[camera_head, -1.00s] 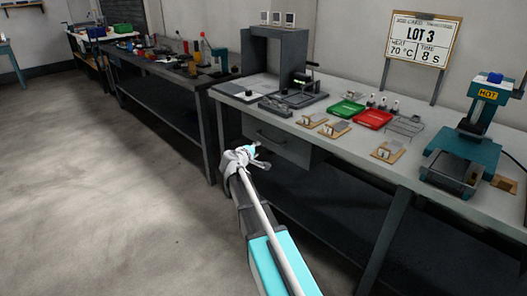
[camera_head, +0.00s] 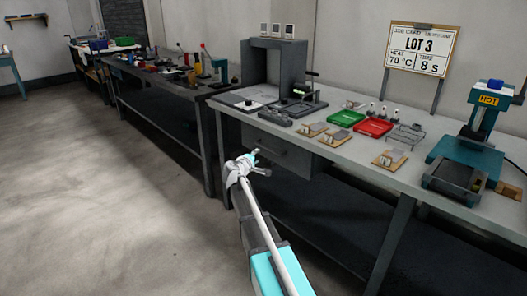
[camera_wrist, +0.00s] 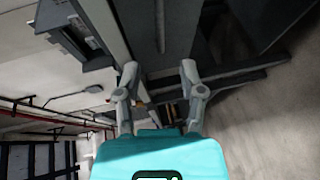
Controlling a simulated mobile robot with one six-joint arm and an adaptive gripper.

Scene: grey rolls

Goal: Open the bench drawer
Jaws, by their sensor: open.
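The bench drawer (camera_head: 287,158) is a dark grey box front under the left part of the grey workbench (camera_head: 345,153). It looks shut. Its dark bar handle (camera_head: 271,149) lies across the front, partly beside my gripper in the picture. My gripper (camera_head: 254,156) is in front of the drawer's left side, just left of and below the handle, and appears apart from it. In the wrist view my gripper (camera_wrist: 159,72) has its two grey fingers spread with nothing between them. I cannot make out the handle clearly in that view.
On the bench stand a grey arch-shaped frame (camera_head: 275,62), a green tray (camera_head: 341,118), a red tray (camera_head: 373,127) and a teal hot press (camera_head: 475,140). A second bench (camera_head: 165,88) stands to the left. The floor (camera_head: 110,200) in front is clear.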

